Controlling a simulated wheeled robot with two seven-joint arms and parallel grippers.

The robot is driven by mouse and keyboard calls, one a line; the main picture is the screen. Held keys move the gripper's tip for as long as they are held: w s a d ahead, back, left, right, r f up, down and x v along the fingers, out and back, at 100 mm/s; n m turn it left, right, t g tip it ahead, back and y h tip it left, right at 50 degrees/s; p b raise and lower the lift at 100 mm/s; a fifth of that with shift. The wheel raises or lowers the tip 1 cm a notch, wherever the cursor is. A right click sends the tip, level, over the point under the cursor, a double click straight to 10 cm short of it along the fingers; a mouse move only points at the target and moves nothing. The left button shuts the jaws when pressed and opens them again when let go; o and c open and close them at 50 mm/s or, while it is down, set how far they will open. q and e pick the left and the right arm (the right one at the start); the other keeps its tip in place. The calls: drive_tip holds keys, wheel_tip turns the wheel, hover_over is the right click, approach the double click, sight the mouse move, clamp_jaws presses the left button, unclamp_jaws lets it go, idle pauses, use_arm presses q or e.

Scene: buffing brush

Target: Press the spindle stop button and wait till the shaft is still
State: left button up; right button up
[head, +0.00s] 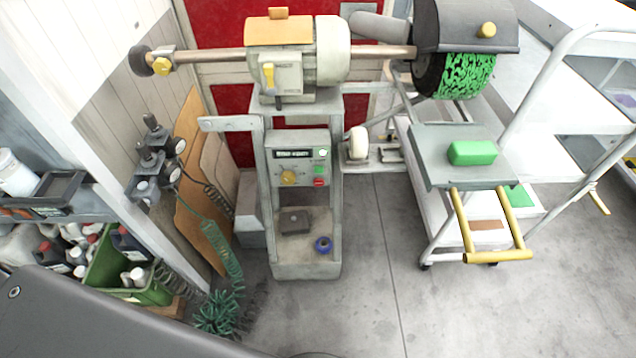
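The buffing machine's motor (332,50) stands on a grey pedestal (255,185) in the middle of the head view. A control panel (285,163) on the pedestal's front carries a red button (319,182) below a green one (319,169). A yellow knob (288,177) is left of them, and a small display (292,154) is above. The shaft (215,56) runs out on both sides of the motor. At its right end a black brush with green on it (465,75) sits under a dark hood. One frame does not show whether the shaft turns. Neither gripper is in view.
Left are a green crate (150,293) of bottles and a coiled green hose (222,305). The floor (365,290) in front is clear.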

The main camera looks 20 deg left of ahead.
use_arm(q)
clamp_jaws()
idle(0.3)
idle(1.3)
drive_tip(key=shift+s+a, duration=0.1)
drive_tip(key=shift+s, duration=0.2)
